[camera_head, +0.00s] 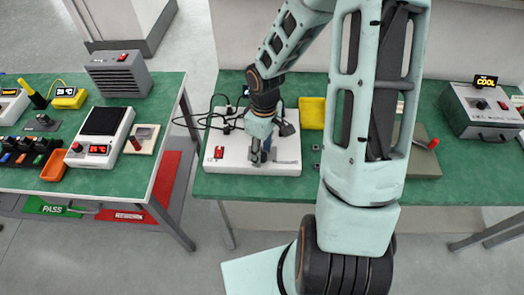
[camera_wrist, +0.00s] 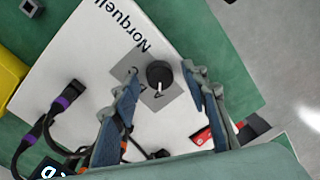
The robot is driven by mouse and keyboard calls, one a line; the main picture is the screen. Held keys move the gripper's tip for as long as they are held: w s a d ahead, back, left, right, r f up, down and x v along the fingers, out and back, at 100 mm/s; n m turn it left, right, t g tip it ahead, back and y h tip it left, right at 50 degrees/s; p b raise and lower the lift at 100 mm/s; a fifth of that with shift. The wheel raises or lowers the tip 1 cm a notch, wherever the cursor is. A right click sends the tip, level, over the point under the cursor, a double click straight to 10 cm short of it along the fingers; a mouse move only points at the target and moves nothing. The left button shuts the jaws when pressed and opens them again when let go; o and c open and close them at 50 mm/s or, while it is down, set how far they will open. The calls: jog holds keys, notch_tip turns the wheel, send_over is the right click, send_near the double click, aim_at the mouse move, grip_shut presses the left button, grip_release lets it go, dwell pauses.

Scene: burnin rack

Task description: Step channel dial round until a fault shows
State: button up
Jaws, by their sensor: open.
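The channel dial (camera_wrist: 160,74) is a round black knob with a white pointer line, on a grey plate on a white box (camera_wrist: 85,50) lettered "Norquell". In the head view the white box (camera_head: 230,168) lies on the right green bench, and my arm hides the dial. My gripper (camera_wrist: 161,84) is open, with one finger to each side of the dial in the wrist view. I cannot tell whether the fingers touch it. In the head view my gripper (camera_head: 260,157) points down over the box. A lit display (camera_wrist: 47,170) is cut off at the wrist view's lower edge, so its reading is unclear.
A red switch (camera_head: 219,152) sits on the box's left part. Black cables (camera_head: 228,118) run along its back. A yellow bin (camera_head: 311,112) stands behind, right. A grey unit (camera_head: 480,110) showing "COOL" stands far right. The left bench (camera_head: 150,130) holds several devices.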

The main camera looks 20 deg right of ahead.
jog(key=shift+c, duration=0.6)
grip_shut()
jog(key=shift+m, duration=0.3)
jog(key=m+b, duration=0.1)
jog(key=m, duration=0.2)
jog(key=shift+b, duration=0.4)
jog(key=shift+m+b, duration=1)
jog(key=shift+m, duration=1.5)
jog(key=shift+o, duration=0.6)
grip_release()
